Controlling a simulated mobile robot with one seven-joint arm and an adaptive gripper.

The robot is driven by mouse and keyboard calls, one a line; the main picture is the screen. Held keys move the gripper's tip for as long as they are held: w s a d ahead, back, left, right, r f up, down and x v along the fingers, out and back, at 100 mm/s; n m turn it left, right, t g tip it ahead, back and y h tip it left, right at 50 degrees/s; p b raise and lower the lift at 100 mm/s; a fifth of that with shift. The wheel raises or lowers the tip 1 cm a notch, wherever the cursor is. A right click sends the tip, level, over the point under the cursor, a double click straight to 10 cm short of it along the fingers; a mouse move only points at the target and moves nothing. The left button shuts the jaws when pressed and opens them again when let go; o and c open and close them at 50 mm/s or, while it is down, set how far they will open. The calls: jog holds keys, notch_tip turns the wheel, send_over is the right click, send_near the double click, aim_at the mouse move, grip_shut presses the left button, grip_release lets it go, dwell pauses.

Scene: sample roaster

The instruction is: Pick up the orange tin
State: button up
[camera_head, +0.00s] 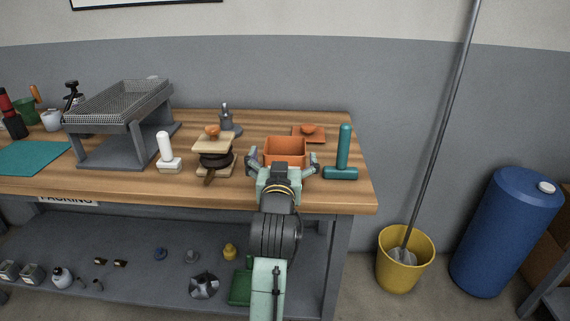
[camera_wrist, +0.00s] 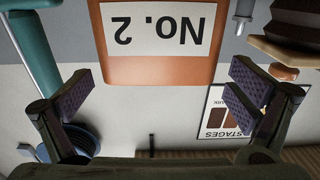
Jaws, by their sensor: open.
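The orange tin (camera_head: 285,147) is an open-topped box standing upright near the right end of the wooden bench. In the wrist view the tin (camera_wrist: 158,71) shows upside down at the top centre, with a white label reading "No. 2". My gripper (camera_head: 283,166) is in front of the tin, its fingers spread wide to the left and right of it. In the wrist view my gripper (camera_wrist: 160,90) is open and empty, with the tin centred just ahead of the pads and not touched. My gripper hides the tin's lower front in the head view.
An orange lid (camera_head: 309,132) with a knob lies behind the tin. A teal T-shaped tool (camera_head: 343,155) stands close on the right. A wooden-topped stack (camera_head: 213,147), a grey metal piece (camera_head: 228,122) and a white-handled tamper (camera_head: 167,155) are on the left.

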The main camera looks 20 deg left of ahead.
aim_at(287, 137)
jog(key=p+x, duration=0.1)
jog(key=x, duration=0.4)
jog(key=shift+c, duration=0.4)
jog(key=shift+d, duration=0.1)
jog(key=c, duration=1.1)
jog(key=shift+r, duration=0.1)
jog(key=shift+c, duration=0.2)
